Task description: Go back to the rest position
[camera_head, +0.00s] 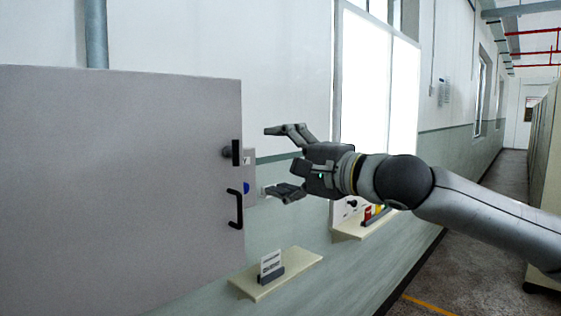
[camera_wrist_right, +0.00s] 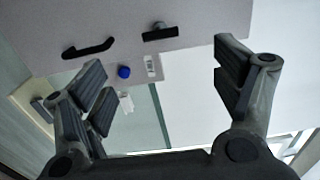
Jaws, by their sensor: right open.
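My right gripper (camera_head: 283,162) is open and empty in the head view. Its fingertips point left toward the edge of a large grey cabinet door (camera_head: 110,190), just right of the black knob handle (camera_head: 236,153) and the black pull handle (camera_head: 236,209). In the right wrist view my right gripper (camera_wrist_right: 160,90) has its two fingers wide apart with nothing between them. The grey door (camera_wrist_right: 200,22), the knob handle (camera_wrist_right: 160,33) and the pull handle (camera_wrist_right: 88,48) show beyond the fingers. My left gripper is not in view.
A blue button (camera_wrist_right: 124,72) sits by the door edge. A small shelf (camera_head: 275,275) with a label holder (camera_head: 270,268) is on the wall below. Another shelf (camera_head: 350,230) with small coloured items lies behind my right arm. The corridor floor (camera_head: 470,245) at right is clear.

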